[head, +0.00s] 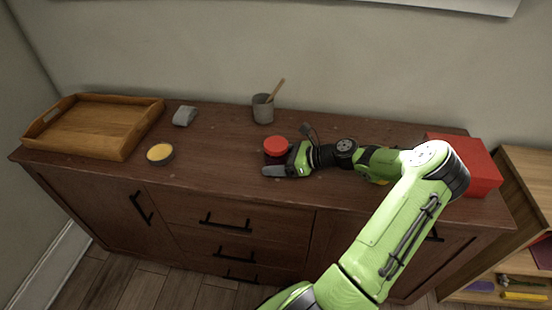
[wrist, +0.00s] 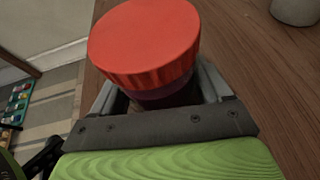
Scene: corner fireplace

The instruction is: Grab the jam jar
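The jam jar has a red lid (head: 276,145) and a dark purple body. The dark jar body (wrist: 165,97) shows between the spread fingers (wrist: 165,88). A narrow dark gap seems to show beside the left finger.
A grey cup (head: 262,110) with a wooden stick stands behind the jar. To the left are a grey object (head: 184,116), a small bowl with yellow contents (head: 159,154) and a wooden tray (head: 126,146). A red box (head: 478,168) is at the right, beyond my arm.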

